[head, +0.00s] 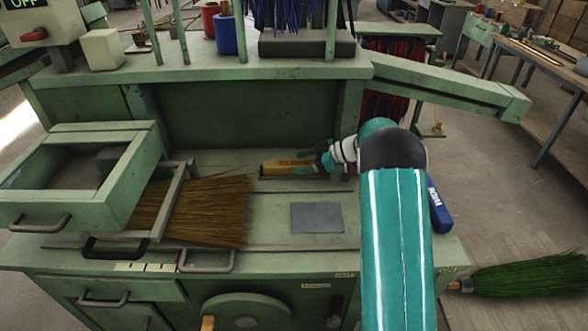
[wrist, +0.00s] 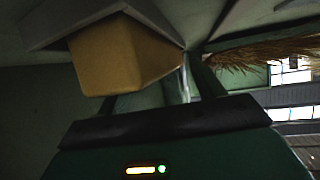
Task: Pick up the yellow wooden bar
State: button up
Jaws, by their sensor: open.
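The yellow wooden bar (head: 284,167) lies on the green bench in the recess under the upper shelf, with dark lettering on its side. My gripper (head: 308,162) is at the bar's right end, its fingers open and pointing left. The fingers and arm hide the right part of the bar. In the wrist view the bar's blunt end (wrist: 115,58) looms close, just beyond the dark gripper body. Whether the fingers touch the bar cannot be told.
Broom bristles (head: 205,210) lie left of the bar, near an open green drawer (head: 100,190). A grey plate (head: 318,218) lies in front. A blue block (head: 438,208) sits right of my arm. The upper shelf (head: 210,72) overhangs the recess behind.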

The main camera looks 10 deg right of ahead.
jog(key=shift+w+a+f, duration=0.2)
jog(key=shift+a, duration=0.15)
grip_shut()
jog(key=shift+r, duration=0.15)
